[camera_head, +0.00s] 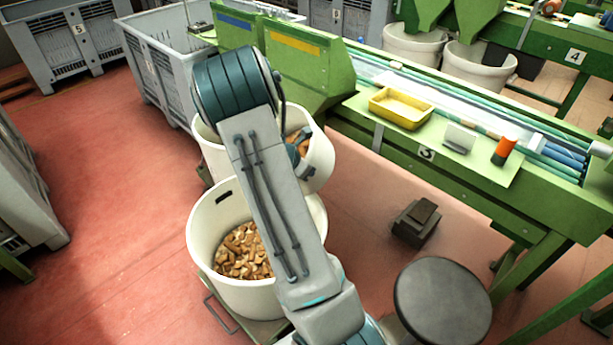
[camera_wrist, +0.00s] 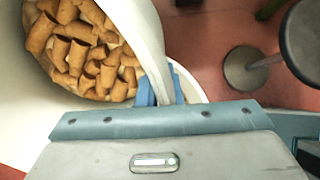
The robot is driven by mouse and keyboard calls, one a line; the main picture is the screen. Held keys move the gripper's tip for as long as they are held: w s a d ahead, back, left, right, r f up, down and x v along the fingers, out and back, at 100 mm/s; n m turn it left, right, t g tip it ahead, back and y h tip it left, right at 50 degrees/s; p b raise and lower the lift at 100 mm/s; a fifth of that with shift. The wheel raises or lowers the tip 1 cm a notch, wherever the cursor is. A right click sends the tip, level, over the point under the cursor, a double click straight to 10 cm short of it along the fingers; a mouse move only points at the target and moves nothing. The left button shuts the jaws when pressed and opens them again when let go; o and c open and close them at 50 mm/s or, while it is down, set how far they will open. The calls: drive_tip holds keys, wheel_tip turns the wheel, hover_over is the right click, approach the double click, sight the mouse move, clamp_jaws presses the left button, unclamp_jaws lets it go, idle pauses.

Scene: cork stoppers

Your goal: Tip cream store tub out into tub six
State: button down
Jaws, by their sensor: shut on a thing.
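A cream tub (camera_head: 318,165) with corks in it is behind my arm in the head view. It also shows in the wrist view (camera_wrist: 148,40), with many brown corks (camera_wrist: 80,50) inside. My gripper (camera_wrist: 160,88) is shut on this tub's wall at the rim, one blue finger on each side. In the head view, my arm hides most of the gripper and part of the tub. Another cream tub (camera_head: 205,235), with a dark hand slot, stands in front and holds a heap of corks (camera_head: 243,252). I see no number on either tub.
A round dark stool (camera_head: 442,300) stands front right and a dark pedal box (camera_head: 415,222) lies nearby. Grey crates (camera_head: 160,70) stand behind. The red floor at left is clear.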

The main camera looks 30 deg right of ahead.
drive_tip(key=shift+a+f+h+b, duration=0.2)
drive_tip(key=shift+f+h+b, duration=0.4)
drive_tip(key=shift+b, duration=1.7)
drive_tip(key=shift+r+b, duration=0.1)
drive_tip(key=shift+b, duration=0.3)
drive_tip(key=f+h+b, duration=0.1)
drive_tip(key=b, duration=0.2)
drive_tip(key=shift+a+b, duration=0.4)
drive_tip(key=s+a+r+t+h+b, duration=0.1)
drive_tip(key=a+t+h+b, duration=0.1)
drive_tip(key=a+h+b, duration=0.8)
drive_tip(key=shift+a+r+n+h, duration=0.3)
drive_tip(key=shift+a+n+h, duration=0.1)
drive_tip(key=shift+a+h, duration=0.8)
drive_tip(key=shift+d, duration=0.15)
